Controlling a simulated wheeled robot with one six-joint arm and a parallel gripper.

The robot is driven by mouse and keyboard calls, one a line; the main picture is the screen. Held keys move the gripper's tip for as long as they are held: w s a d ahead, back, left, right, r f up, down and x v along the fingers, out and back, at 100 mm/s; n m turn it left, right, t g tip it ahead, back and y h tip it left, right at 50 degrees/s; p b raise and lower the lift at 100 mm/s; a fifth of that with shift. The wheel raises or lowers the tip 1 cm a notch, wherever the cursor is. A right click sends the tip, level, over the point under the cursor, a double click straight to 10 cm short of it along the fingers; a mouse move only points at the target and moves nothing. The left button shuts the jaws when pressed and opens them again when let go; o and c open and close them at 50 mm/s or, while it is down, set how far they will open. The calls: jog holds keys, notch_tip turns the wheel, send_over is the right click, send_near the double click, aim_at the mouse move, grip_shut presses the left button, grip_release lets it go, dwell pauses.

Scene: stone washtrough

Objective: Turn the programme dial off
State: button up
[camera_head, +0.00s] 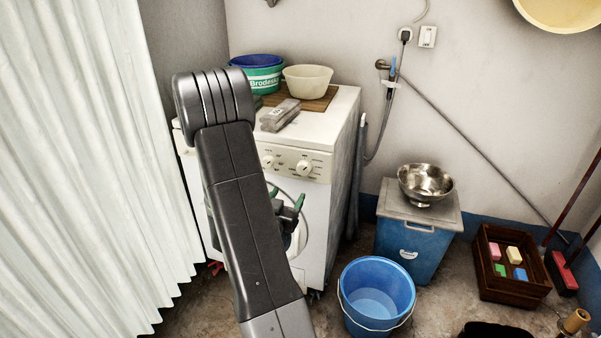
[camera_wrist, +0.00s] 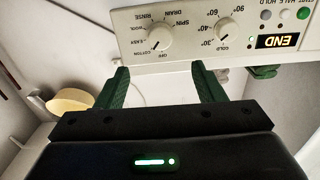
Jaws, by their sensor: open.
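The programme dial (camera_wrist: 158,38) is a round white knob on the washing machine's pale control panel, ringed by words such as OFF, COTTON, RINSE and SPIN. Its exact pointer setting is too small to read surely. In the head view the dial (camera_head: 304,168) is at the panel's right end. My gripper (camera_wrist: 162,80) is open and empty, its two green fingers apart, with the dial in line with the gap between them and clear of both. In the head view my gripper (camera_head: 286,197) is in front of the machine, below the panel, partly hidden by my arm.
A temperature dial (camera_wrist: 226,26) and a display reading END (camera_wrist: 276,41) sit beside the programme dial. A blue bucket (camera_head: 350,315) and a blue bin (camera_head: 408,250) stand to the right; a curtain (camera_head: 85,160) hangs left.

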aim_at(303, 171)
jog(key=x, duration=1.2)
jog(key=shift+w+d, duration=0.15)
jog(key=shift+w, duration=0.2)
jog(key=shift+c, duration=0.4)
jog(key=c, duration=0.9)
jog(key=shift+f, duration=0.1)
jog(key=shift+n, duration=0.3)
jog(key=n, duration=0.3)
jog(key=shift+n, duration=2.1)
